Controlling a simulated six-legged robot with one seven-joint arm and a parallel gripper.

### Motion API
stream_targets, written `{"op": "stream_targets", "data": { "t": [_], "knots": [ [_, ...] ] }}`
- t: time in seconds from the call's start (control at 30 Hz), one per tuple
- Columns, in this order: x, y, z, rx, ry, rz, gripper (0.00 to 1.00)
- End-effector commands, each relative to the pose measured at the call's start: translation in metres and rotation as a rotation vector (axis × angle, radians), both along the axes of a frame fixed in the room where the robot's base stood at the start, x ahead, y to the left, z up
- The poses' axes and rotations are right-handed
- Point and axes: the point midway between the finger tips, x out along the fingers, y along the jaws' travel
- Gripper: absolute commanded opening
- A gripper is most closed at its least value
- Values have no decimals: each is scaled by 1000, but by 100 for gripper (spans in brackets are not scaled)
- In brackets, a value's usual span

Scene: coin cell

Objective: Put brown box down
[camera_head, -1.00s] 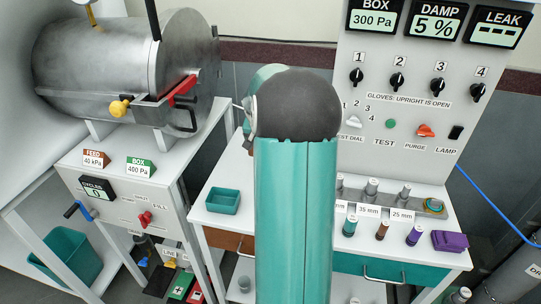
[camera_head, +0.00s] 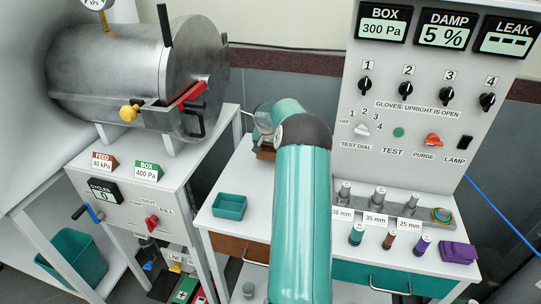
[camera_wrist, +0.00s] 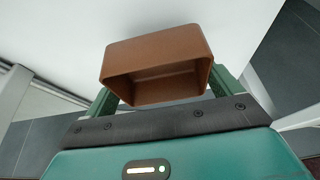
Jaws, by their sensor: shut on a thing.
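The brown box (camera_wrist: 155,48) is a small hollow box, and in the wrist view its open side faces my palm. My gripper (camera_wrist: 163,93) is shut on it, with one green finger at each side. A white surface lies behind the box in the wrist view. In the head view a small part of the brown box (camera_head: 265,153) shows left of my arm, at the back left of the white table (camera_head: 238,180). My arm hides most of the gripper there. I cannot tell whether the box touches the table.
A teal tray (camera_head: 229,206) sits on the table's front left. Several small cylinders, such as the green one (camera_head: 356,234), and a purple case (camera_head: 458,252) are at the right. The control panel (camera_head: 425,150) stands behind, and a metal chamber (camera_head: 140,75) is at the left.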

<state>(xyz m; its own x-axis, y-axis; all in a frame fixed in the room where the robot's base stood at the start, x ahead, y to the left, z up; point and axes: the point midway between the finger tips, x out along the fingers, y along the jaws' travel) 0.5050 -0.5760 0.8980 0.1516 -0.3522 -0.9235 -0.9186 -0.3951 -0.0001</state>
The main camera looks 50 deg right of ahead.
Motion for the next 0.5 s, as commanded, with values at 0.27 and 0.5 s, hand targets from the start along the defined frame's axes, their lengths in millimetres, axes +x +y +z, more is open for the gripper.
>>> {"op": "stream_targets", "data": {
  "t": [0.27, 0.5],
  "knots": [
    [3, -3, -33, 2, 0, 0, 64],
    [4, -3, -36, -1, -1, 0, 64]
  ]
}}
